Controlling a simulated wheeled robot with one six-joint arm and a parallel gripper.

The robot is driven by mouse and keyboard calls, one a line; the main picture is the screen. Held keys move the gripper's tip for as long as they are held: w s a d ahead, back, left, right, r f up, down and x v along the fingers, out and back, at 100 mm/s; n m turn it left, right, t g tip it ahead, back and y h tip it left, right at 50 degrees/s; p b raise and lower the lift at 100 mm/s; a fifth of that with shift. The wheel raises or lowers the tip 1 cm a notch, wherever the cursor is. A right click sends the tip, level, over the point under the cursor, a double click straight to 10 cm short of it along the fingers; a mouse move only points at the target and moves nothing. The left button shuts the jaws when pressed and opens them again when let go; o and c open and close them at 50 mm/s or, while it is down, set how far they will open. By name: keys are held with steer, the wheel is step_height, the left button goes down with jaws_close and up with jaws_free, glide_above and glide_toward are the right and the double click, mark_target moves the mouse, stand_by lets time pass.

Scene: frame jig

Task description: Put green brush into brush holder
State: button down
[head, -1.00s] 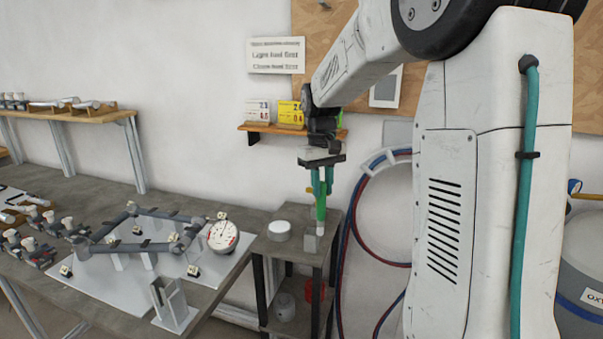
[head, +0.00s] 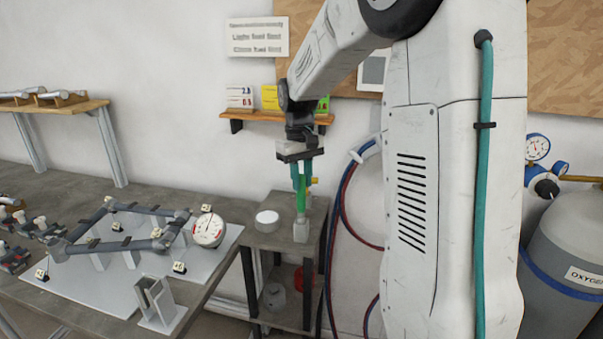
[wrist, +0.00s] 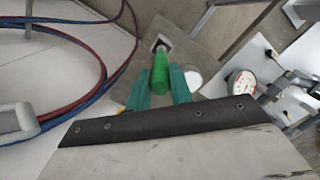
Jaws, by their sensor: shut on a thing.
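My gripper (head: 301,178) has teal fingers and is shut on the green brush (head: 301,186), which hangs upright with its pale end down. The brush holder (head: 301,232) is a small grey block on the side stand, straight below the brush. In the wrist view the green brush (wrist: 160,72) lies between the fingers (wrist: 160,88), and its far end lines up with a dark opening in the brush holder (wrist: 163,40). I cannot tell whether the tip is inside the opening or just above it.
A white round container (head: 267,220) stands on the side stand, left of the holder. A workbench with a frame jig (head: 120,238), a dial gauge (head: 208,230) and an upright grey bracket (head: 158,303) is to the left. Hoses (head: 345,200) hang on the wall to the right.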

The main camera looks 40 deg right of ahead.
steer(key=shift+f, duration=2.2)
steer(key=c, duration=1.2)
jaws_free()
steer(key=shift+o, duration=0.2)
steer(key=r, duration=0.7)
steer(key=shift+w+r, duration=0.3)
steer(key=shift+r, duration=0.1)
